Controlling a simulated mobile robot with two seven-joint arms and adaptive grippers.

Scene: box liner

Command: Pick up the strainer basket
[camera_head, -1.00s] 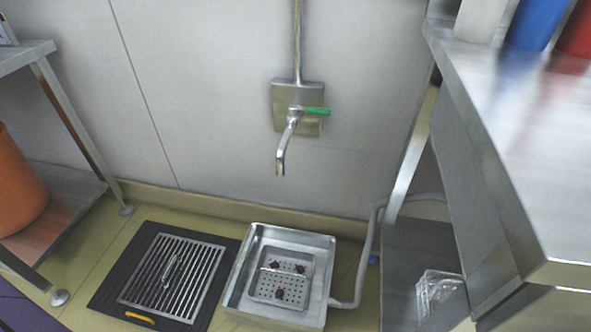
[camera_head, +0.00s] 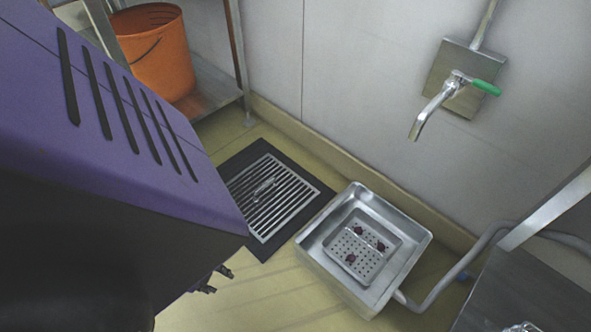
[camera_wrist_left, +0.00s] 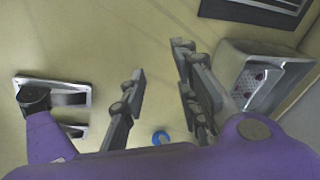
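The strainer basket (camera_head: 364,258) is a square, perforated metal tray with several dark red bits in it. It sits inside a metal floor basin (camera_head: 412,258) in the head view. It also shows at the right of the left wrist view (camera_wrist_left: 252,89). My left gripper (camera_head: 214,281) hangs below my purple arm, left of the basin and apart from it; only its finger ends show there. In the left wrist view its two fingers (camera_wrist_left: 160,72) are spread with bare floor between them. My right gripper is not in view.
A slatted metal grate (camera_head: 285,207) in a dark frame lies left of the basin. A tap (camera_head: 433,108) with a green handle is on the wall above. A grey pipe (camera_head: 450,288) runs right of the basin. An orange bucket (camera_head: 158,62) stands on a shelf.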

